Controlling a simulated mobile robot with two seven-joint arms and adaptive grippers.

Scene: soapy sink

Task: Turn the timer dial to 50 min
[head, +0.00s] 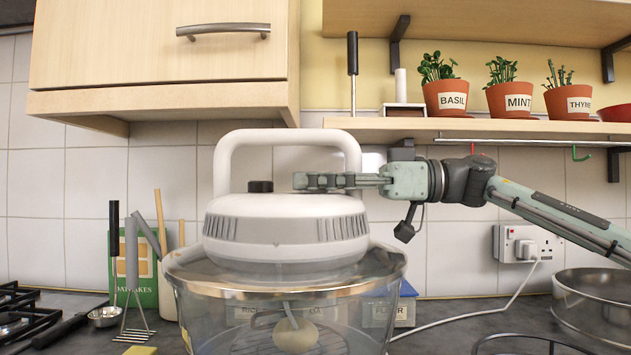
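A white countertop oven lid (287,228) with a tall upright handle (285,137) sits on a clear glass bowl (285,318). A small black dial (260,187) stands on top of the lid, left of my fingertips. I cannot read its markings or tell whether it is the timer dial. My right gripper (305,181) reaches in level from the right, its fingertips low over the lid's top, apart from that dial. The fingers hide the lid top behind them, so a second dial there could be covered. The finger gap is not visible from this side. My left gripper is not in view.
A shelf with potted basil (447,97), mint (511,99) and thyme (568,101) hangs above my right arm. A wooden cabinet (160,50) is at upper left. A metal pan (597,305) stands at right. Utensils and a green box (141,275) stand at left.

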